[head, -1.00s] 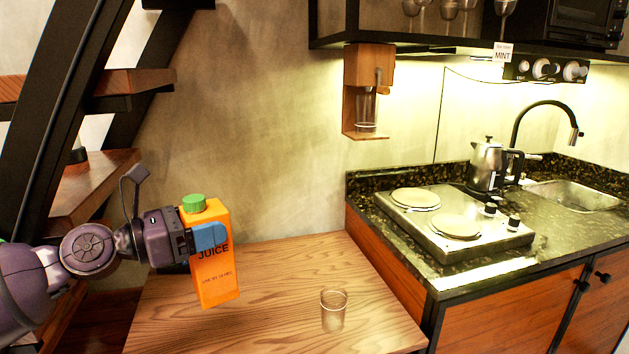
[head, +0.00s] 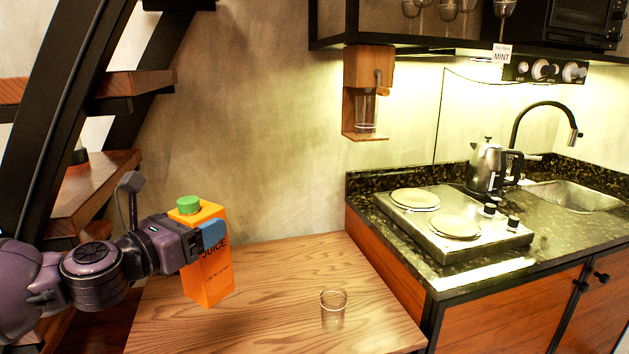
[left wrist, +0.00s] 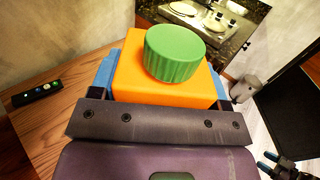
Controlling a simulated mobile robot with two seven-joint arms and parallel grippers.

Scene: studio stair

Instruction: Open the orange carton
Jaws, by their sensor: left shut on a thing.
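The orange juice carton (head: 208,277) stands upright at the left side of the wooden table in the head view, its green cap (head: 188,204) on top. My left gripper (head: 207,240) is shut on the carton, with blue fingers on its sides below the cap. In the left wrist view the carton's orange top (left wrist: 135,78) sits between the blue fingers, and the green cap (left wrist: 175,52) is seated on it. Whether the carton's base touches the table is hard to tell.
A clear glass (head: 333,308) stands on the wooden table (head: 285,275) right of the carton. A dark remote-like object (left wrist: 37,93) lies on wood in the left wrist view. The counter with a hotplate (head: 450,222) and kettle (head: 487,167) borders the table on the right.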

